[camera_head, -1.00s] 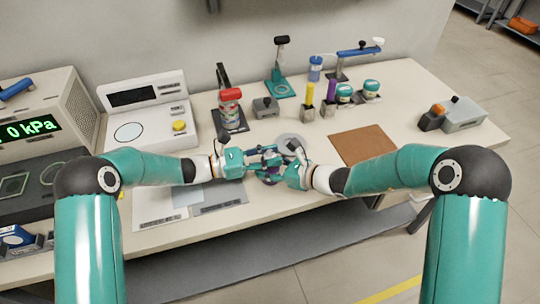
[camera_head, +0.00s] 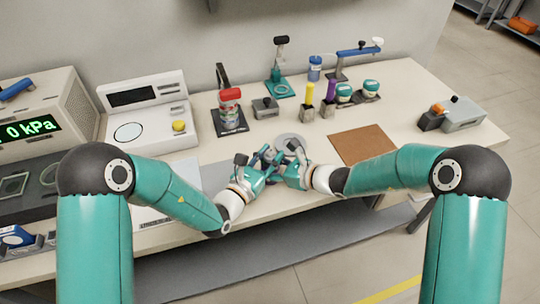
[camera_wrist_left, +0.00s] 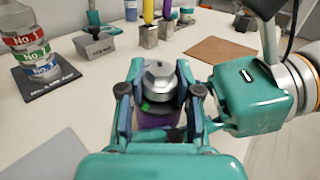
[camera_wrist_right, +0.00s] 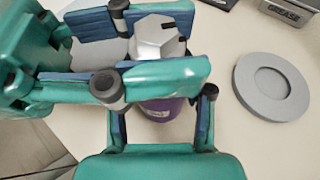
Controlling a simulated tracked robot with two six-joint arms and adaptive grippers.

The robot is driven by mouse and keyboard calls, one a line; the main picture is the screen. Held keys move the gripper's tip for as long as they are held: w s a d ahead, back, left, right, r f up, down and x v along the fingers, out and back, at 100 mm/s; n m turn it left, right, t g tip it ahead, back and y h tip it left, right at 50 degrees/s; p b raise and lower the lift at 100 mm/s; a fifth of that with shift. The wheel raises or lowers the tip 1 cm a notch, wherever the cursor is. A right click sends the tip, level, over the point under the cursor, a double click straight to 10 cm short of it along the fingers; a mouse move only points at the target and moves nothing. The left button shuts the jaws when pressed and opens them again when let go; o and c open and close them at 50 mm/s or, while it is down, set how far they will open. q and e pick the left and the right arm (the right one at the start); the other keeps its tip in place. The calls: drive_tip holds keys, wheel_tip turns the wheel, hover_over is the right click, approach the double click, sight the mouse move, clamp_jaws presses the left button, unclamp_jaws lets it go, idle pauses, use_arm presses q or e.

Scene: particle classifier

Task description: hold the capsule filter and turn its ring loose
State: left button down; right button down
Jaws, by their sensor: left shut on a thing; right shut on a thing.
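The capsule filter has a purple body (camera_wrist_right: 163,108) and a grey top ring with a hexagonal cap (camera_wrist_left: 159,80). It stands upright between both grippers and is mostly hidden in the head view. My left gripper (camera_head: 266,160) is shut on the grey ring, with its fingers on either side of it in the left wrist view (camera_wrist_left: 158,95). My right gripper (camera_head: 284,166) is shut lower down on the purple body, its fingers below the left ones in the right wrist view (camera_wrist_right: 162,112). A small green mark (camera_wrist_left: 146,106) shows below the ring.
A round grey dish (camera_wrist_right: 245,90) lies close beside the filter. A brown mat (camera_head: 362,144) lies to the right. The white table's front edge is near my arms.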

use_arm(q)
drive_tip(key=shift+n+t+y, duration=0.3)
drive_tip(key=shift+y, duration=0.1)
drive_tip(key=c, duration=0.8)
unclamp_jaws()
drive_tip(key=shift+o, duration=0.2)
drive_tip(key=v, duration=1.2)
drive_tip(key=shift+a, duration=0.1)
